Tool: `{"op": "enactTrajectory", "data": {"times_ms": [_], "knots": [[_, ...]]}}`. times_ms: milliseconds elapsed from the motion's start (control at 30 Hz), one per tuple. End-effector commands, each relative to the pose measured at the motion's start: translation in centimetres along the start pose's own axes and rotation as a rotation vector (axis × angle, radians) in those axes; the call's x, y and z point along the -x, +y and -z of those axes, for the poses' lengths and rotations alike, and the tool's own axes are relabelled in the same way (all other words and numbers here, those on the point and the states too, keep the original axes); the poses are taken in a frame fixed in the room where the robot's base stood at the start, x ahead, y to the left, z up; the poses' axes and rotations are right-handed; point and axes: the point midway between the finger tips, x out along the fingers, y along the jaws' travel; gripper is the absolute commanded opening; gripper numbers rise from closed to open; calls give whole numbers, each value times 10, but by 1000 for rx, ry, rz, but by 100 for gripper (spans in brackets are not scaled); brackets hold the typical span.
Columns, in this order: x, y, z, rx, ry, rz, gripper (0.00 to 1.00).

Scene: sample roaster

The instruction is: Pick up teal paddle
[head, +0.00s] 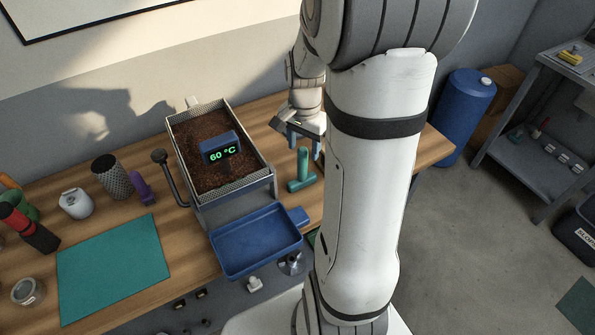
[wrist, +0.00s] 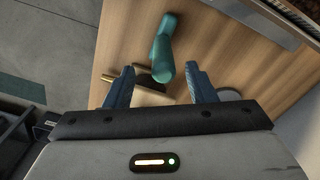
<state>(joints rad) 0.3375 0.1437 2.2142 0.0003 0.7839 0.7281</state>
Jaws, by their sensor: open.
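The teal paddle (head: 302,172) stands on the wooden table, right of the roaster, with an upright part rising from a short bar. In the wrist view the teal paddle (wrist: 163,48) reaches from the top middle down toward the gap between the fingers. My gripper (head: 304,146) is just behind and above it, partly hidden by my arm. In the wrist view my gripper (wrist: 161,84) has its two blue fingers spread, one on each side of the paddle's near end. The fingers appear apart from it, and nothing is held.
The roaster tray of dark beans (head: 198,128), with a 60 °C display (head: 221,149), stands left of the paddle. A blue tray (head: 256,243) is in front. A teal mat (head: 112,267) lies left. A blue barrel (head: 467,112) stands beyond the table's right end.

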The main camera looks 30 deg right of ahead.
Motion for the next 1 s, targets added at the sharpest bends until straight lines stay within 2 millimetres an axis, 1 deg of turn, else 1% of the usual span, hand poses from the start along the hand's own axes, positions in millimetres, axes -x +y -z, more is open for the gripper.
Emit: {"op": "enactTrajectory", "data": {"times_ms": [300, 400, 667, 1000], "knots": [[-41, -3, 2, 2, -3, -3, 50], [-51, -3, 2, 2, -1, -1, 50], [-54, -3, 3, 2, 0, 1, 50], [-53, -3, 3, 1, 0, 1, 23]]}}
